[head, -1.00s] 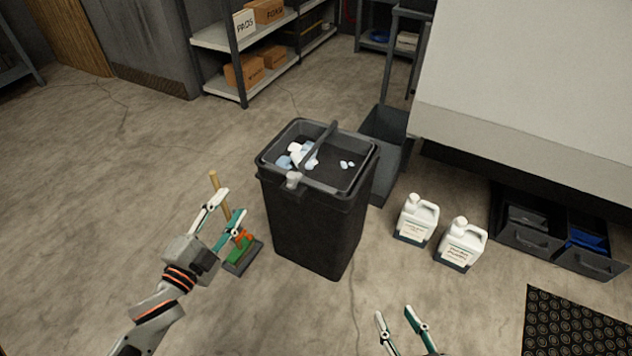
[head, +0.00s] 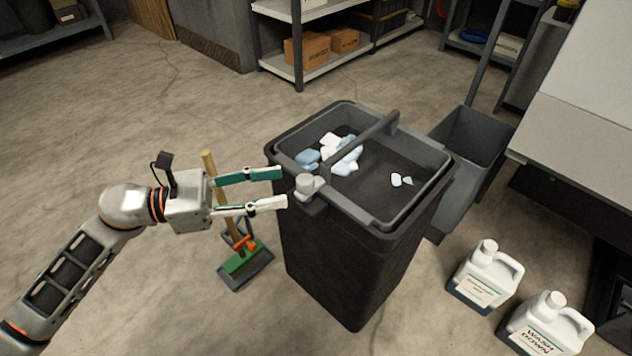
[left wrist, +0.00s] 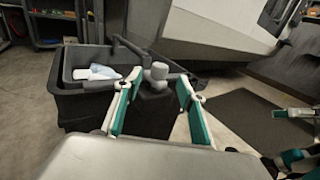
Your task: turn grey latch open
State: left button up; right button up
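The grey latch (head: 309,184) is a small light grey knob on the near left rim of a black bin (head: 350,262). It also shows in the left wrist view (left wrist: 158,72), beyond and between the fingers. My left gripper (head: 284,188) is open, with its fingers pointing at the latch from the left. The fingertips are close to the latch; I cannot tell whether they touch it. In the left wrist view my left gripper (left wrist: 160,92) has its fingers spread wide. My right gripper is not in the head view; green and white parts at the right of the wrist view may belong to it.
A brush with dustpan (head: 246,262) stands below my left gripper. White jugs (head: 485,278) stand at the lower right. A grey open container (head: 470,150) stands behind the bin.

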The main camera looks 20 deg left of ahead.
aim_at(305, 178)
pick_arm(q)
jog(key=x, duration=0.7)
jog(key=shift+a, duration=0.1)
jog(key=c, duration=1.1)
